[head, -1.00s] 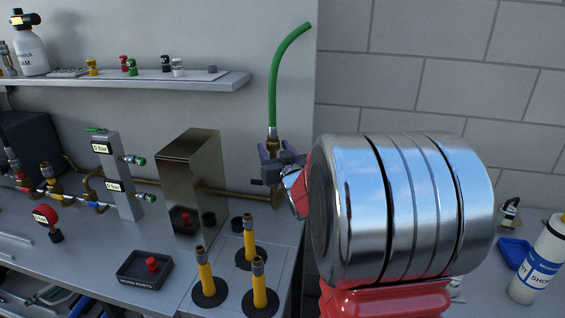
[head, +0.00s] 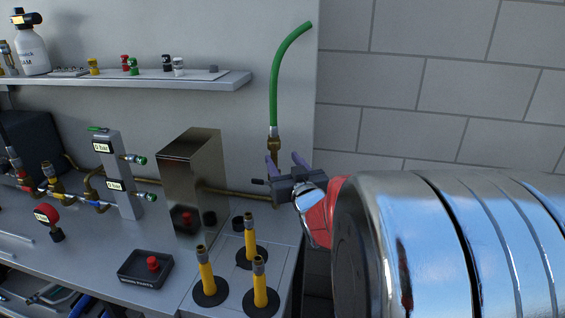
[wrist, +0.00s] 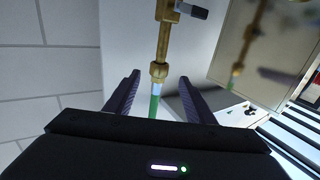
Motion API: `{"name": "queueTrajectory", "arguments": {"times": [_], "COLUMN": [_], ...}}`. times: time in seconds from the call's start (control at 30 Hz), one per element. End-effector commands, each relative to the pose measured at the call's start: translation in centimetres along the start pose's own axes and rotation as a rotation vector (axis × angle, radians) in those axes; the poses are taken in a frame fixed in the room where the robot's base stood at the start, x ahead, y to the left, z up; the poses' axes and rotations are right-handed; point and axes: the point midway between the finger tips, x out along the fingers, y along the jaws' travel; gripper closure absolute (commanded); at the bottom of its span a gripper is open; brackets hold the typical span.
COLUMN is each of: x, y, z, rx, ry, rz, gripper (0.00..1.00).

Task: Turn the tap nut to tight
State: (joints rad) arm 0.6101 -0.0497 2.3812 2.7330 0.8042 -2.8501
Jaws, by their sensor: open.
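The brass tap stem with its nut (head: 273,133) stands upright by the wall's right end, with the green hose (head: 281,70) rising from it. My gripper (head: 283,157) is open, just below and to the right of the nut, its two purplish fingers pointing up in the head view. In the wrist view the picture is inverted: the nut (wrist: 158,72) shows between and beyond the fingertips (wrist: 160,80), with the green hose (wrist: 154,106) below it and the brass tap body (wrist: 165,12) above. The fingers appear clear of the nut. Whether the nut is tight cannot be told.
A metal box (head: 192,185) stands left of the tap, with a brass pipe running behind it. Several yellow posts (head: 249,240) stand on the bench in front. A black tray (head: 146,269) holds a red part. A shelf (head: 150,90) with small fittings hangs above.

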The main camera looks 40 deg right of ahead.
Motion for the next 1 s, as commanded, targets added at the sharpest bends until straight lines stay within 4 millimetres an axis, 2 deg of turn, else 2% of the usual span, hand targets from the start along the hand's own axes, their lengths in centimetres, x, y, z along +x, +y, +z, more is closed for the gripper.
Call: {"name": "queueTrajectory", "arguments": {"times": [0.17,0.27,0.37,0.57,0.8,1.0], "x": [-0.1,-0.2,-0.7,-2.6,-6.5,-10.4], "y": [-0.7,-2.2,-4.8,-11.5,-18.8,-23.5], "z": [-0.2,-0.6,-1.2,-2.1,-2.0,-1.2], "rx": [0.005,0.018,0.038,0.092,0.141,0.161], "ry": [0.001,0.001,-0.002,-0.042,-0.146,-0.27], "rz": [-0.018,-0.063,-0.138,-0.334,-0.551,-0.696], "gripper": [0.51,0.51,0.51,0.51,0.51,0.51]}}
